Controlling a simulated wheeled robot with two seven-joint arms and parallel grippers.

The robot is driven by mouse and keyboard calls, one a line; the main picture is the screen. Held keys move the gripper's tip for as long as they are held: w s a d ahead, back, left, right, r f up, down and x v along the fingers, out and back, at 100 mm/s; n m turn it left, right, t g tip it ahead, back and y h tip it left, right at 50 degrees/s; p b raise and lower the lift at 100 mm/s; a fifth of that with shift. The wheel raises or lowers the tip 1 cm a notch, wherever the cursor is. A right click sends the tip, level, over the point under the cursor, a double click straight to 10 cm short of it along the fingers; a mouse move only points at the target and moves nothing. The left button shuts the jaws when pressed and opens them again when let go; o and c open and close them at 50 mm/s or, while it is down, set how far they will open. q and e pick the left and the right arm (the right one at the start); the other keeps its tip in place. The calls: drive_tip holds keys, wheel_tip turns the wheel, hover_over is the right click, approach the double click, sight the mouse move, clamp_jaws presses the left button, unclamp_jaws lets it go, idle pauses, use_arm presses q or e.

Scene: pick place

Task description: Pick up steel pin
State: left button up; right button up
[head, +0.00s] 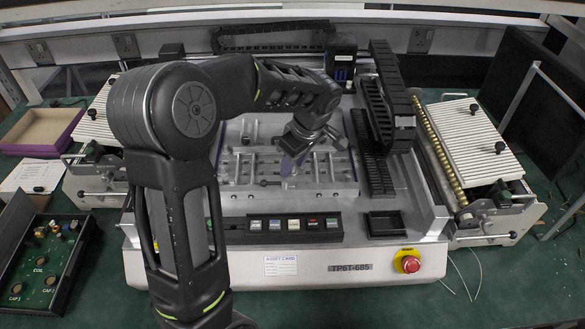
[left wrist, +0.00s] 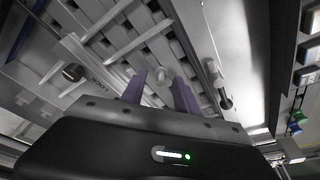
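My left gripper (head: 290,166) is over the metal fixture plate (head: 236,172) in the middle of the machine, with its purple fingers pointing down. In the left wrist view the two purple fingers of the gripper (left wrist: 160,92) stand apart, so it is open. A small pale grey upright piece, likely the steel pin (left wrist: 161,74), shows in the gap between or just beyond the fingers. I cannot tell whether it touches them. In the head view I cannot make the pin out clearly, as the gripper covers that spot. My right gripper is not in view.
The machine has a button row (head: 295,225), a red emergency stop (head: 410,264) and a small black tray (head: 384,223). A black cable chain (head: 388,100) stands right of the plate. A purple-edged box (head: 40,130) and a circuit board box (head: 42,262) lie left.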

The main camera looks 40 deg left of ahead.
use_arm(q)
drive_tip(key=shift+c, duration=0.5)
clamp_jaws()
idle(0.4)
